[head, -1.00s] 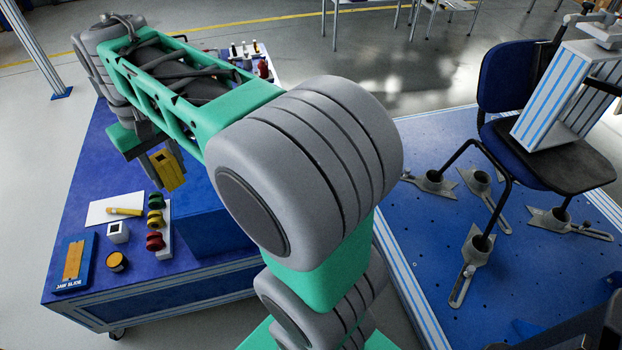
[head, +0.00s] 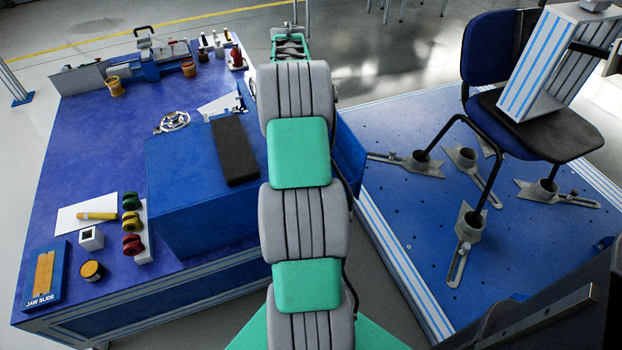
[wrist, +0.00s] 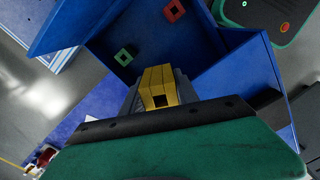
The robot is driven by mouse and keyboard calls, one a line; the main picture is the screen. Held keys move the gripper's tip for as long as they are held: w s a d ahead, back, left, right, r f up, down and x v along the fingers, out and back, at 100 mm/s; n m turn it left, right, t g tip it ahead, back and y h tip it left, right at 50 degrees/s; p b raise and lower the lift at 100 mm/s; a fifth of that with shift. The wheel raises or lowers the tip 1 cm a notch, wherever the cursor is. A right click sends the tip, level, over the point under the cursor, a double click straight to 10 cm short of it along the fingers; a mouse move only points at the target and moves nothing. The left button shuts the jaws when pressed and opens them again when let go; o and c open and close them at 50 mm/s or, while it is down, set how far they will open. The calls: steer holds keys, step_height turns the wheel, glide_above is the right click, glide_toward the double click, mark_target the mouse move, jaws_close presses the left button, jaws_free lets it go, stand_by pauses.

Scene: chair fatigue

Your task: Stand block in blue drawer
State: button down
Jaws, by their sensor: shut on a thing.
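My gripper (wrist: 157,97) is shut on a yellow block (wrist: 158,79) with a square hole in its end. In the wrist view the block is above the open blue drawer (wrist: 146,40). A green hollow block (wrist: 125,57) and a red hollow block (wrist: 174,11) are in the drawer, apart from each other. In the head view part of the open drawer (head: 350,160) shows to the right of my arm, beside the blue cabinet (head: 190,165). My gripper and the yellow block are hidden behind my arm there.
A black pad (head: 234,150) lies on the cabinet. On the blue table (head: 100,140) are a jaw slide tray (head: 42,275), a white hollow block (head: 90,238), coloured spools (head: 131,222) and a vise (head: 160,60). A chair (head: 540,125) stands on the right platform.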

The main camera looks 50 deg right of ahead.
steer(key=shift+n, duration=0.4)
steer(key=s+d+f+b, duration=0.1)
steer(key=f+b, duration=0.1)
steer(key=f, duration=0.5)
steer(key=s+d+f+b, duration=0.1)
steer(key=d+f+b, duration=0.1)
steer(key=f, duration=0.5)
steer(key=s+d+f+b, duration=0.1)
steer(key=d+f+b, duration=0.1)
steer(key=f, duration=0.5)
steer(key=shift+s+f, duration=0.35)
steer(key=c, duration=0.9)
jaws_free()
steer(key=shift+a, duration=0.1)
step_height(320, 180, up, 12)
steer(key=shift+r+p, duration=0.15)
steer(key=shift+p, duration=0.95)
